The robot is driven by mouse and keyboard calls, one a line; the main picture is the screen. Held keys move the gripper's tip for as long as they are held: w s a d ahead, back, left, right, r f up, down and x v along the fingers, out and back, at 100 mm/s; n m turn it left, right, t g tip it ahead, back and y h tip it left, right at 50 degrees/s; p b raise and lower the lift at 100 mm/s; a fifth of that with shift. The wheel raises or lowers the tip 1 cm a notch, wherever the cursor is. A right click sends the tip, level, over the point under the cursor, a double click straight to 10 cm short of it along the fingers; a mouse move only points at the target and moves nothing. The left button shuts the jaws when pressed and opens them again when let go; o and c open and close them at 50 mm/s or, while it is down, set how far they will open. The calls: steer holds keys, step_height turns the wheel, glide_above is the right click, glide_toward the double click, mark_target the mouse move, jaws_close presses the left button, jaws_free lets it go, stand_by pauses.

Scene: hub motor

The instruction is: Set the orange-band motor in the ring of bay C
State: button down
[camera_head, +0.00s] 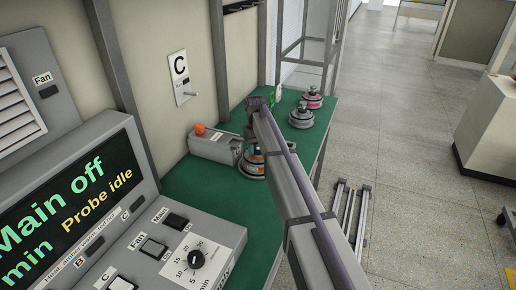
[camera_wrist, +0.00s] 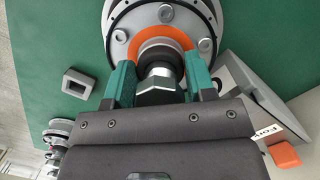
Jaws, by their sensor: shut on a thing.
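The orange-band motor (camera_wrist: 166,46) is in front of my gripper in the wrist view, with its dark shaft between two teal fingers. My gripper (camera_wrist: 160,74) is shut on this shaft. In the head view the motor (camera_head: 252,160) is low over the green bench, beside a grey box, partly behind my arm. A round grey flange shows around the orange band. I cannot tell whether the motor is seated in a ring or only held close above it.
The grey box (camera_head: 213,148) has an orange button (camera_head: 200,129). A pink-banded motor (camera_head: 313,98) and another grey motor (camera_head: 301,117) stand farther along the bench (camera_head: 190,183). A small square grey frame (camera_wrist: 77,83) lies left of the motor. A control console (camera_head: 180,240) fills the near left.

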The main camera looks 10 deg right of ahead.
steer(key=shift+f+b, duration=0.35)
steer(key=shift+f, duration=0.05)
steer(key=shift+c, duration=1.9)
jaws_free()
steer(key=r+p, duration=0.3)
steer(key=w+r+p, duration=0.1)
steer(key=r+p, duration=0.7)
steer(key=shift+w+a, duration=0.15)
steer(key=shift+w, duration=0.05)
steer(key=shift+f, duration=0.15)
steer(key=s+m+t, duration=0.1)
steer(key=s+m, duration=0.1)
steer(key=s, duration=3.4)
steer(key=shift+s+t, duration=0.35)
steer(key=shift+t, duration=0.05)
